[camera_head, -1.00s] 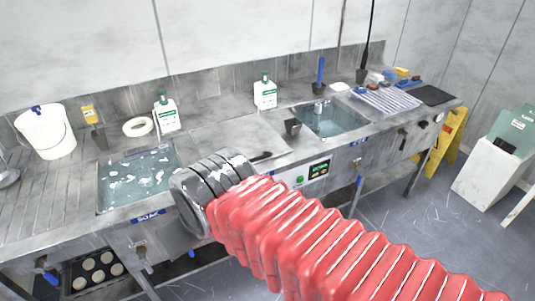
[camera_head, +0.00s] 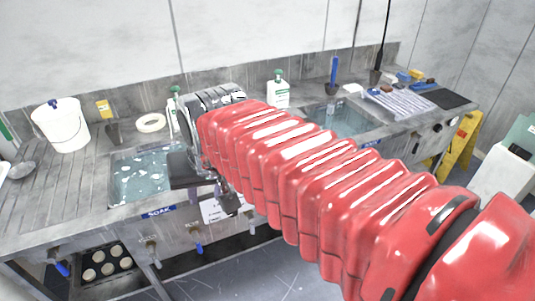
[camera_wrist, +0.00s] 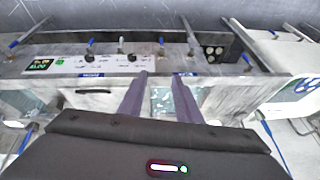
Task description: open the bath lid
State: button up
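The bath lid (camera_wrist: 115,103) is a flat grey steel cover in the counter, with a dark bar handle (camera_wrist: 93,91) near its edge in the wrist view. It lies flat and looks closed. In the head view my red arm hides it. My gripper (camera_wrist: 160,90) has its two fingers apart with nothing held between them. In the wrist view the fingers reach over the counter beside the lid, and the handle is left of them. In the head view my gripper (camera_head: 205,184) is partly hidden and hangs near the counter's front edge.
The open soak bath (camera_head: 140,178) holds water with pale pieces. A white bucket (camera_head: 62,127), a tape roll (camera_head: 151,123) and a white bottle (camera_head: 278,93) stand behind. A second basin (camera_head: 345,120) is at right. Valves (camera_head: 198,247) line the counter front.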

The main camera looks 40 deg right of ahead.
jog(key=w+d+f+m+g, duration=0.1)
jog(key=w+d+m, duration=0.4)
jog(key=d, duration=0.5)
jog(key=w+d+f+m, duration=0.2)
jog(key=w+d+m, duration=0.3)
jog(key=d, duration=0.5)
jog(key=w+d+f+m+g, duration=0.1)
jog(key=w+d+m, duration=0.4)
jog(key=d, duration=0.6)
jog(key=shift+f+m+g, duration=0.2)
jog(key=shift+m+g, duration=0.1)
jog(key=shift+m, duration=0.6)
jog(key=shift+w, duration=0.1)
jog(key=shift+f, duration=0.1)
jog(key=w+f, duration=0.1)
jog(key=f, duration=0.8)
jog(key=w+f, duration=0.1)
jog(key=f, duration=0.3)
jog(key=shift+w+d+f, duration=0.2)
jog(key=shift+w+d, duration=0.1)
jog(key=shift+d, duration=0.1)
grip_shut()
